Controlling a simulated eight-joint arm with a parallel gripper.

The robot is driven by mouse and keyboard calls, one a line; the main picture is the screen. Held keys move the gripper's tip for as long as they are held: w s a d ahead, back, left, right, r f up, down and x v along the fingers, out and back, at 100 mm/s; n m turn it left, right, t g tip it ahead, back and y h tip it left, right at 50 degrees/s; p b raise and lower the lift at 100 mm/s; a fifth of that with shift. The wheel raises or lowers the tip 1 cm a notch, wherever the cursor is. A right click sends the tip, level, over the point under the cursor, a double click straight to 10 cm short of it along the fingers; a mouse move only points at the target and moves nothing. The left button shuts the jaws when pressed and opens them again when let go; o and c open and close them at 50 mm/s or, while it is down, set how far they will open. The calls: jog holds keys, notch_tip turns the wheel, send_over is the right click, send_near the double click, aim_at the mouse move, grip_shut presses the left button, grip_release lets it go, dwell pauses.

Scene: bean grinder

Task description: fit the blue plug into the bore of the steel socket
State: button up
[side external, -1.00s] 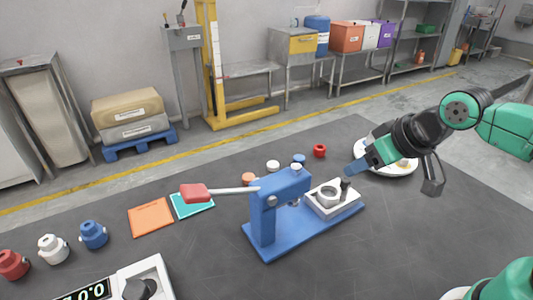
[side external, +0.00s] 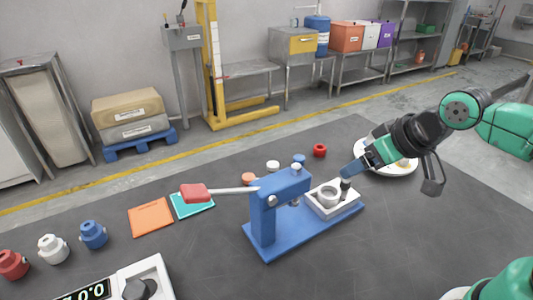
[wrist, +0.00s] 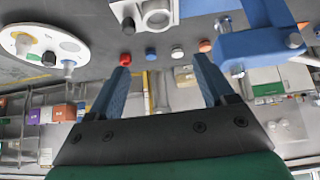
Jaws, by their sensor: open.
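A small blue plug (side external: 299,160) stands on the dark table behind the blue press, in a row with other small coloured pieces. In the wrist view the blue plug (wrist: 151,54) shows between my fingers, beyond their tips. A larger blue piece with side studs (side external: 93,235) stands at the left. A grey ring with a round bore (side external: 328,197), seemingly the steel socket, sits in a pale block on the press base; it also shows in the wrist view (wrist: 157,15). My gripper (side external: 346,174) is open and empty, above the right end of the block. Its blue fingers (wrist: 160,65) are wide apart.
Red (side external: 320,150), white (side external: 273,166) and orange (side external: 249,179) pieces flank the small blue plug. A white plate (side external: 399,171) lies behind my gripper. The front right table is clear.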

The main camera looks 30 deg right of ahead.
jog(key=w+d+n+g+y, duration=0.1)
jog(key=w+d+n, duration=0.15)
jog(key=w, duration=0.65)
jog(key=n+y, duration=0.2)
jog(key=n, duration=0.1)
send_near(300, 157)
jog(key=a+r, duration=0.2)
jog(key=shift+n+g, duration=0.4)
jog(key=shift+n, duration=0.05)
jog(key=f, duration=0.1)
jog(key=w+f, duration=0.1)
jog(key=d+f, duration=0.1)
jog(key=f, duration=0.1)
jog(key=shift+w+f, duration=0.1)
jog(key=shift+w, duration=0.3)
jog(key=shift+w+d+f+y, duration=0.1)
jog(key=shift+w+f+y, duration=0.2)
jog(key=shift+f, duration=0.2)
jog(key=shift+x, duration=2.6)
grip_shut()
